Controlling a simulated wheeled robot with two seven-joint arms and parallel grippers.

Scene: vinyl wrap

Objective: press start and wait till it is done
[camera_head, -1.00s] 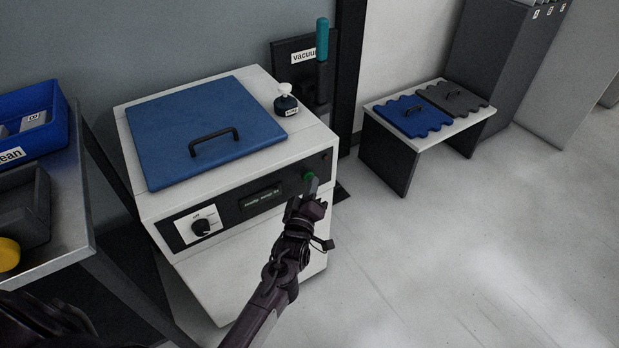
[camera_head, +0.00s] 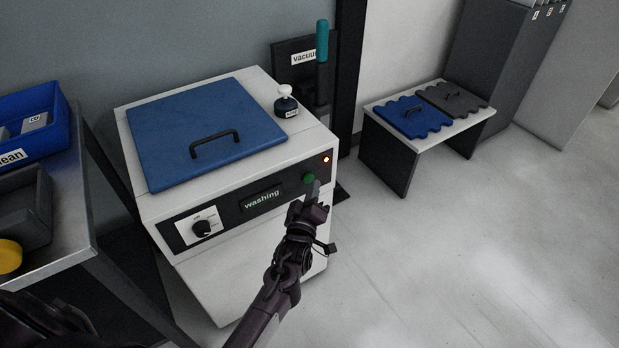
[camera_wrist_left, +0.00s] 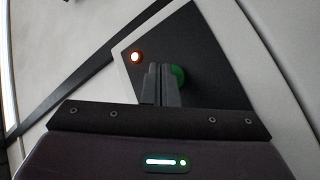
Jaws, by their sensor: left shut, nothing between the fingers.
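A white washing machine (camera_head: 230,272) with a shut blue lid (camera_head: 205,130) stands in the middle of the head view. Its front panel has a knob (camera_head: 202,228), a display (camera_head: 262,199) reading "washing", a green start button (camera_head: 308,178) and a lit orange-red lamp (camera_head: 326,160). My left gripper (camera_head: 314,190) is shut and empty, with its fingertips at the green button. In the left wrist view the fingers (camera_wrist_left: 161,84) partly cover the green button (camera_wrist_left: 178,76), and the lamp (camera_wrist_left: 135,57) glows. I cannot tell whether the tips touch the button. My right gripper is not in view.
A bottle with a white top (camera_head: 286,103) stands on the machine's back right corner. A metal table (camera_head: 72,215) with a blue bin (camera_head: 38,125) and a dark bin (camera_head: 28,205) is at left. A low bench (camera_head: 392,165) holds blue and grey lids. The floor at right is clear.

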